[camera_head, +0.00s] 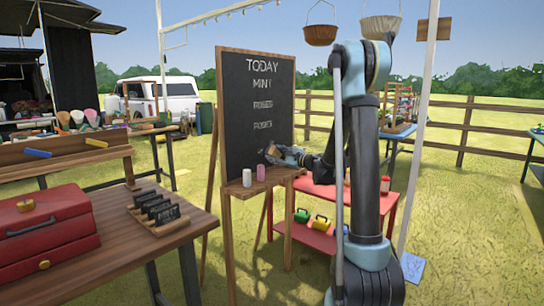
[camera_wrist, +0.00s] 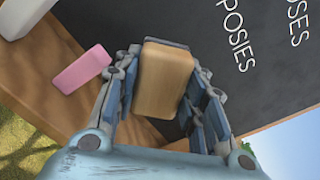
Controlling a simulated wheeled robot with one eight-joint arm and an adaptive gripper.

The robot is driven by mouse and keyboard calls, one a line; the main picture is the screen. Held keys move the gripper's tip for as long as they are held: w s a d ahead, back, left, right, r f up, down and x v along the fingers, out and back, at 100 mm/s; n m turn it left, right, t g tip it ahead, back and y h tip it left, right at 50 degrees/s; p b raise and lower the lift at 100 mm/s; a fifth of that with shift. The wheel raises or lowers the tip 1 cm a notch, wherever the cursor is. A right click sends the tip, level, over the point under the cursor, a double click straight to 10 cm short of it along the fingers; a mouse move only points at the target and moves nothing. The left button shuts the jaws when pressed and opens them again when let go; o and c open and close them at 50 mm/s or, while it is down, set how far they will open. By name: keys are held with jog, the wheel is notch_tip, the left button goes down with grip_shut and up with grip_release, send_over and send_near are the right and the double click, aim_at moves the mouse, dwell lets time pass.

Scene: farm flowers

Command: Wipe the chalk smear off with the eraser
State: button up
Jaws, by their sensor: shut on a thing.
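The chalkboard (camera_head: 256,105) stands on a wooden easel and has white lettering, with TODAY at the top. In the wrist view, the board (camera_wrist: 215,35) shows the words POSIES and ROSES. I cannot make out a distinct chalk smear in either view. My gripper (camera_head: 271,153) is at the lower right part of the board, just above the ledge. In the wrist view its fingers are shut on the eraser (camera_wrist: 165,80), a block with a tan wooden back, at its two sides. The eraser's far face is hidden, so I cannot tell whether it touches the board.
A white piece (camera_head: 247,177) and a pink piece (camera_head: 261,173) stand on the easel ledge (camera_head: 238,190), left of my gripper. A red shelf (camera_head: 305,236) with coloured items is behind the easel. A table with a red box (camera_head: 45,232) stands at front left.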

aim_at(261, 150)
jog(key=shift+f+x, duration=0.15)
jog(key=shift+x, duration=1.55)
jog(key=shift+f+x, duration=0.2)
jog(key=shift+x, duration=1.45)
jog(key=shift+x, duration=0.95)
jog(key=shift+w+d, duration=1.15)
jog(key=shift+w, duration=0.2)
jog(key=w+d, duration=0.6)
jog(key=w, duration=0.2)
jog(key=shift+w+d, duration=0.2)
jog(key=shift+w, duration=0.05)
